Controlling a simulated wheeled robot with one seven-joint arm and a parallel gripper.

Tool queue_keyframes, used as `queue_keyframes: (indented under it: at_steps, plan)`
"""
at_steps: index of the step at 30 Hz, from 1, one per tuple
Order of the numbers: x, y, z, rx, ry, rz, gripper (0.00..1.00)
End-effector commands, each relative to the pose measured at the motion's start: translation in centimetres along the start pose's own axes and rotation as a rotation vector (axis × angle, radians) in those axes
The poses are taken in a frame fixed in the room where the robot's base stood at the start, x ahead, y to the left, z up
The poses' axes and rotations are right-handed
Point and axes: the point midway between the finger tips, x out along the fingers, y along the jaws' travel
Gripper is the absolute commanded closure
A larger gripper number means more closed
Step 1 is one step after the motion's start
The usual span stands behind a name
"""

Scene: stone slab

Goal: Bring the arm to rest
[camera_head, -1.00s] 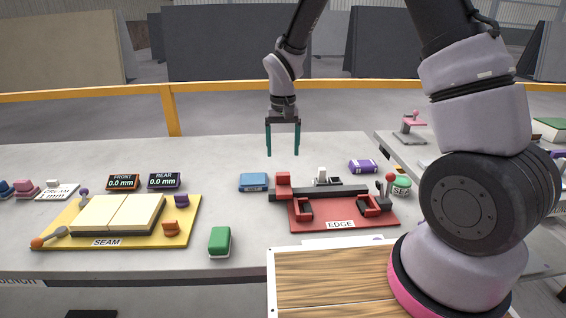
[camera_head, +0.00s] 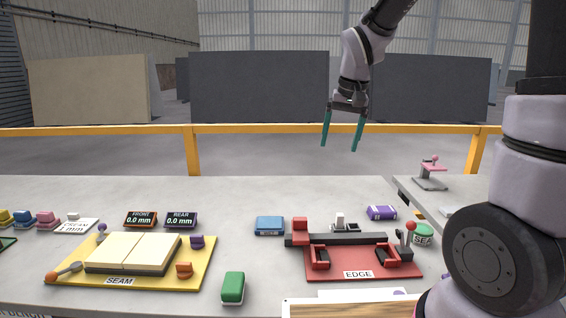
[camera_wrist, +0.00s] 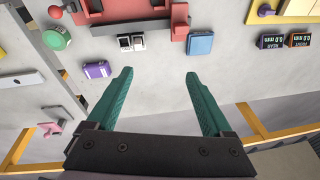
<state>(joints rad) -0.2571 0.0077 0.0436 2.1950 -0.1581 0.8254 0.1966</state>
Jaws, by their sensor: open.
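The wrist view also shows the open gripper (camera_wrist: 160,90), with bare grey bench top beyond the fingertips. My arm comes in from the upper right of the head view and touches nothing.
The grey bench holds a yellow SEAM board (camera_head: 203,270), a red EDGE fixture (camera_head: 320,265), a blue block (camera_head: 270,225), a green block (camera_head: 232,288) and a purple block (camera_head: 382,212). FRONT and REAR displays (camera_head: 181,219) read 0.0 mm. A yellow rail (camera_head: 250,131) runs behind.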

Motion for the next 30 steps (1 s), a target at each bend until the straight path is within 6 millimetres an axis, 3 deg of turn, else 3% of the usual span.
queue_keyframes:
  at_steps: [1, 6, 12, 19, 30]
  plan:
    - [-2.4, 1.3, 0.5, 0.025, 0.038, -0.018, 0.15]
    - [-8.2, 4.8, 3.2, 0.088, 0.141, -0.072, 0.15]
    - [-13.1, 8.2, 7.5, 0.152, 0.264, -0.13, 0.15]
    - [-15.4, 10.0, 11.0, 0.187, 0.356, -0.17, 0.15]
    - [-15.7, 10.2, 11.7, 0.193, 0.372, -0.177, 0.15]
